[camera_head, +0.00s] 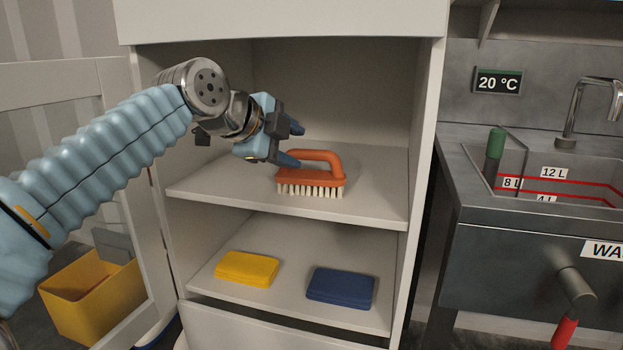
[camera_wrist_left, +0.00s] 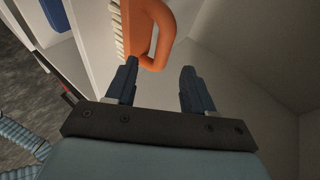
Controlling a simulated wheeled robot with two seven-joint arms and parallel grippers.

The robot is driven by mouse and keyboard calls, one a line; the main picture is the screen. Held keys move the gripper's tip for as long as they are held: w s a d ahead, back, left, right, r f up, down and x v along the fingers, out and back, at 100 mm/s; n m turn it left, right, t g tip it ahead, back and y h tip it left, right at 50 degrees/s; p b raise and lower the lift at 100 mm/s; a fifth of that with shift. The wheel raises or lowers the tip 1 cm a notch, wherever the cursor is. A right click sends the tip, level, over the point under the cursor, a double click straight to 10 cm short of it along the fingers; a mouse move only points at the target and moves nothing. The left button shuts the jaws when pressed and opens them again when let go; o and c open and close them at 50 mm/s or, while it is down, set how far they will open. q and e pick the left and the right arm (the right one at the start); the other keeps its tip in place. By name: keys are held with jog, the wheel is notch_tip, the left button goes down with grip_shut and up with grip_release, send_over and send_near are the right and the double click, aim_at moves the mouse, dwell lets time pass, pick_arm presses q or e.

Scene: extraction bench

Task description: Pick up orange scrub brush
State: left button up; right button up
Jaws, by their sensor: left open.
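The orange scrub brush (camera_head: 312,178) sits on the upper shelf of the open cabinet, pale bristles down and looped handle on top. My left gripper (camera_head: 294,144) is open at the brush's upper left, its fingers pointing toward the handle. In the left wrist view, the brush (camera_wrist_left: 138,22) lies just beyond the fingertips of the gripper (camera_wrist_left: 160,70). The handle's near end shows between the two fingers' lines, closer to the left finger. I cannot tell whether that finger touches it. The right gripper is in neither view.
The upper shelf (camera_head: 382,190) is otherwise clear. A yellow sponge (camera_head: 247,268) and a blue one (camera_head: 341,287) lie on the lower shelf. A sink (camera_head: 560,172) with a tap stands at right.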

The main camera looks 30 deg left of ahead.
aim_at(309, 154)
pick_arm(q)
jog(key=x, duration=0.5)
jog(key=shift+w, duration=0.3)
grip_shut()
